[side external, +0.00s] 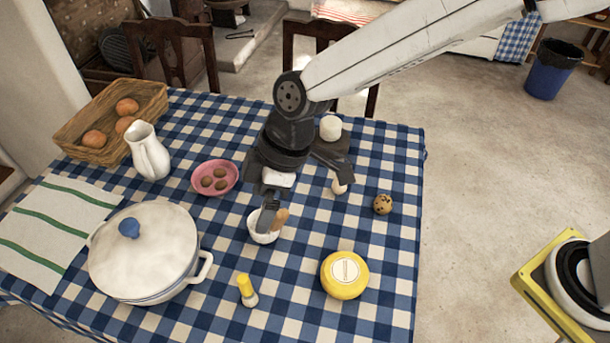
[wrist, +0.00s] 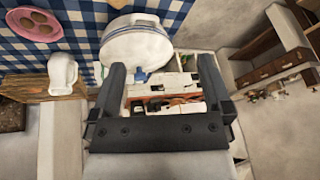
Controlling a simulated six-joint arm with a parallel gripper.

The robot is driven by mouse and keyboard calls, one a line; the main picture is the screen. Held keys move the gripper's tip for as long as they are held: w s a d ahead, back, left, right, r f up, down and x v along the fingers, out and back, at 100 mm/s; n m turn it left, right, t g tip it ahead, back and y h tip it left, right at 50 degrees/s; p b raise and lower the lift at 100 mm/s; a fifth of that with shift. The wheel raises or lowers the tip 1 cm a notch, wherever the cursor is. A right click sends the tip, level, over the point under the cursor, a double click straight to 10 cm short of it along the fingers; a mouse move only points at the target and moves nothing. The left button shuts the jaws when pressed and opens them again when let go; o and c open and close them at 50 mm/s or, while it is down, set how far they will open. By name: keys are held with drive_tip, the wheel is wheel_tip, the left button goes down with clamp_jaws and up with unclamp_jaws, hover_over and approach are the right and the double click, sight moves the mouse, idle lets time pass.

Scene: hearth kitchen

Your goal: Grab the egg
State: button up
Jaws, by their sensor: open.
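A brown speckled egg (side external: 383,204) lies on the checked tablecloth, right of my gripper (side external: 306,203). A smaller pale egg-shaped thing (side external: 340,187) lies closer, partly hidden by my right finger. My gripper is open over the table, its fingers spread wide, with nothing seen held. One finger overlaps a white cup (side external: 263,235) with a brown piece (side external: 281,216) in or behind it; I cannot tell whether they touch. In the wrist view my gripper (wrist: 161,72) is open, and no speckled egg shows there.
A yellow round tin (side external: 345,275) and a yellow-topped shaker (side external: 246,290) stand in front. A pink bowl (side external: 228,179), white jug (side external: 149,153), lidded pot (side external: 145,255) and basket (side external: 80,143) are left. A white cylinder (side external: 330,127) stands behind my gripper. Cloth around the speckled egg is clear.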

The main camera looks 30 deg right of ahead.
drive_tip(key=w+d+m+t+y, duration=0.2)
drive_tip(key=w+d+m, duration=0.2)
drive_tip(key=d+m, duration=0.75)
drive_tip(key=w+d+m+t+y, duration=0.3)
drive_tip(key=d+m, duration=0.8)
drive_tip(key=m, duration=0.1)
drive_tip(key=w+d+m+t+y, duration=0.2)
drive_tip(key=w+d+m, duration=0.2)
drive_tip(key=d+m, duration=0.7)
wheel_tip(320, 180, down, 24)
drive_tip(key=shift+s+a+r, duration=0.1)
drive_tip(key=shift+s+r, duration=0.05)
drive_tip(key=shift+f, duration=0.4)
drive_tip(key=shift+x, duration=3.9)
drive_tip(key=shift+s, duration=0.1)
drive_tip(key=c, duration=1)
